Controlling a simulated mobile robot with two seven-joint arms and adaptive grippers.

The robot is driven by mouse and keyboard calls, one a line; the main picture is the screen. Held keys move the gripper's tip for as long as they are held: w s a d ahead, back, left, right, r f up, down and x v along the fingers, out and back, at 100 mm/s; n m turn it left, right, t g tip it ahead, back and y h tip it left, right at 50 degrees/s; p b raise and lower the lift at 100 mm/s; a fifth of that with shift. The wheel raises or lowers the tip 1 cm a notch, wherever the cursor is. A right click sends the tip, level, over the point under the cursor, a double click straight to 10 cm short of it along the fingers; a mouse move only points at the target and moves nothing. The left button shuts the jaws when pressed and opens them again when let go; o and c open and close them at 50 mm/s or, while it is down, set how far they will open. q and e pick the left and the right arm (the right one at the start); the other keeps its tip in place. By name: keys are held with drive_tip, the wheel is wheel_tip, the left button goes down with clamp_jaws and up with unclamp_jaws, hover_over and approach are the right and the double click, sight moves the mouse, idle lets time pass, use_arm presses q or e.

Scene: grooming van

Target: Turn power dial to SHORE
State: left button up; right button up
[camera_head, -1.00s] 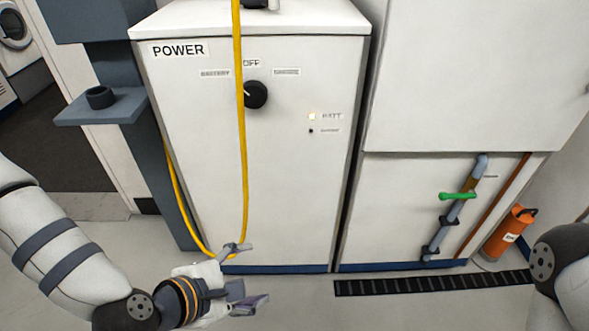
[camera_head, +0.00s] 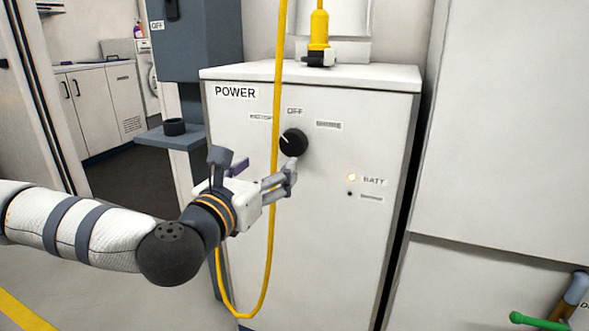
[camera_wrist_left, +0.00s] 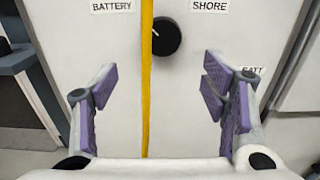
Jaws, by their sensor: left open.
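The black power dial (camera_head: 293,143) is on the front of the white power cabinet (camera_head: 330,235). Labels BATTERY, OFF and SHORE sit around it. The dial's white mark points up and left, toward the BATTERY side. The BATT light (camera_head: 351,177) is lit; the lamp below it (camera_head: 350,193) is dark. My left gripper (camera_head: 265,175) is open and empty, just below and left of the dial. In the left wrist view, the dial (camera_wrist_left: 166,36) lies ahead, above and between the spread purple-padded fingers (camera_wrist_left: 160,95), untouched. My right gripper is not in view.
A yellow cable (camera_head: 271,240) hangs down the cabinet front, left of the dial, and passes between the fingers in the left wrist view. A yellow plug (camera_head: 319,28) stands on top. A grey shelf (camera_head: 170,138) is at left. A green-handled lever (camera_head: 537,321) is lower right.

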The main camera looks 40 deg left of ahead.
sight(291, 147)
use_arm(q)
drive_tip(key=x, duration=1)
drive_tip(key=shift+w+d+r+b, duration=0.1)
drive_tip(key=shift+d+r+b, duration=0.1)
drive_tip(key=shift+b, duration=0.2)
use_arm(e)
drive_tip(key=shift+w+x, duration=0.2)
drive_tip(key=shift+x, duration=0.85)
use_arm(q)
drive_tip(key=shift+c, duration=0.4)
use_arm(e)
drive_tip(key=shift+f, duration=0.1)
use_arm(q)
drive_tip(key=c, duration=1.1)
